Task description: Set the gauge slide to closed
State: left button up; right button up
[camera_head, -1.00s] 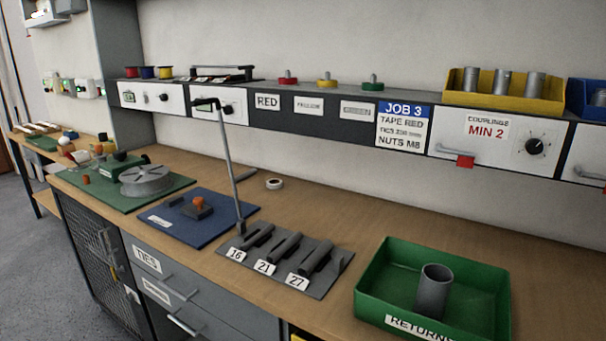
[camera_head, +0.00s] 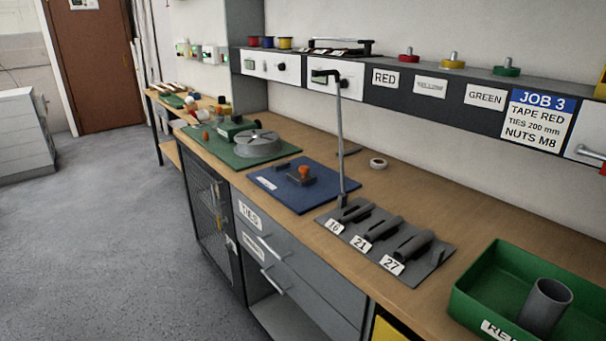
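No part is clearly recognisable as the gauge slide at this size. A blue board (camera_head: 277,191) on the bench carries a dark block with an orange knob (camera_head: 305,172). A green board (camera_head: 238,152) beyond it holds a grey wheel (camera_head: 256,143) and a dark green block. White panels with small dark controls, one of them a white panel (camera_head: 258,65), are set in the shelf front. Any slide setting on these is too small to read. Neither of my grippers is in view.
A grey rack (camera_head: 391,247) labelled 16, 21 and 27 has a tall hooked post (camera_head: 340,140) rising beside it. A green bin (camera_head: 470,292) holds a grey tube (camera_head: 545,305). A tape roll (camera_head: 378,163) lies behind. Open floor (camera_head: 110,230) lies left of the bench.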

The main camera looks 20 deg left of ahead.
aim_at(300, 177)
jog(key=u, duration=2.15)
jog(key=i, duration=2.1)
jog(key=z, duration=3.1)
